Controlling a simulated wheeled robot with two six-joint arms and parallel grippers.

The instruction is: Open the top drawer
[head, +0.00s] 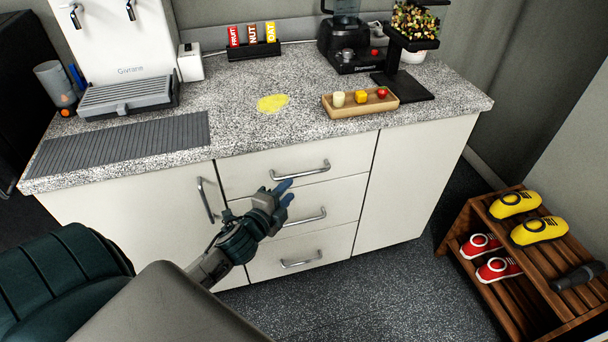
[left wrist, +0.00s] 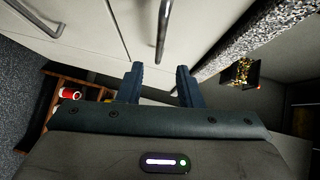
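The top drawer (head: 345,156) is the uppermost of three white drawers under the speckled counter, and it is shut. Its metal bar handle (head: 300,171) spans the front; in the left wrist view the top handle (left wrist: 163,28) lies ahead, lined up with the gap between my fingers. The handle appears beyond the fingertips; I cannot tell the exact distance. My right gripper is not in view.
The middle drawer handle (head: 305,217) and bottom drawer handle (head: 301,260) are below. A cabinet door handle (head: 206,200) stands left of the drawers. The counter edge (head: 300,143) overhangs above. A wooden shoe rack (head: 528,262) is at right; the floor before the drawers is clear.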

